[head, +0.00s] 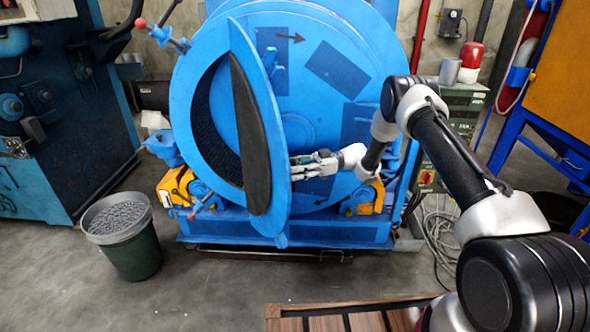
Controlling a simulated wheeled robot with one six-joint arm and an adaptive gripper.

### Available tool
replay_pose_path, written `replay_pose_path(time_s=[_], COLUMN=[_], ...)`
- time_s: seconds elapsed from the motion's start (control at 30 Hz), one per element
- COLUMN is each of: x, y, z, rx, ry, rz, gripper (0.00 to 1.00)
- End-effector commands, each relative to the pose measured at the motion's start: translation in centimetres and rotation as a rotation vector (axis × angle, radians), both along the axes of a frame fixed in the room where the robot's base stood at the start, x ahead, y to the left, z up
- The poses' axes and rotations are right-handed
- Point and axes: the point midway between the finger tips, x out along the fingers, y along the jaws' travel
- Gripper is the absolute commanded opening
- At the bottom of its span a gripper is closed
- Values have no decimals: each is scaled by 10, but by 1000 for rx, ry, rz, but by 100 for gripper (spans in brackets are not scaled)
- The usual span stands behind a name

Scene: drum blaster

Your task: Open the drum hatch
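The large blue drum (345,35) stands in the middle of the head view. Its round hatch (270,130) is swung outward and seen nearly edge-on, with a black pad (250,140) on its inner side. To the left of the hatch, part of the dark round opening (213,130) shows. My gripper (299,166) is at the right side of the hatch, close to its edge at mid height. Whether it touches the hatch or grips any part of it is not clear. Its fingers are small and partly overlapping in view.
A dark green bucket (133,255) full of grey pellets stands on the floor at front left. Blue machinery (60,120) fills the left side. A green cabinet (460,115) and an orange panel on a blue frame (565,75) stand at right. Floor in front is mostly clear.

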Motion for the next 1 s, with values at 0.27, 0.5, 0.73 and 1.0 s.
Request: replay_pose_path(time_s=[0.27, 0.5, 0.73, 1.0], x=[15, 28, 33, 33], y=[-50, -95, -112, -113], z=[0, 0, 0, 0], rx=[0, 0, 1, 0], ry=[-2, -2, 0, -1], rz=[-5, -3, -1, -1], gripper=[35, 35, 35, 35])
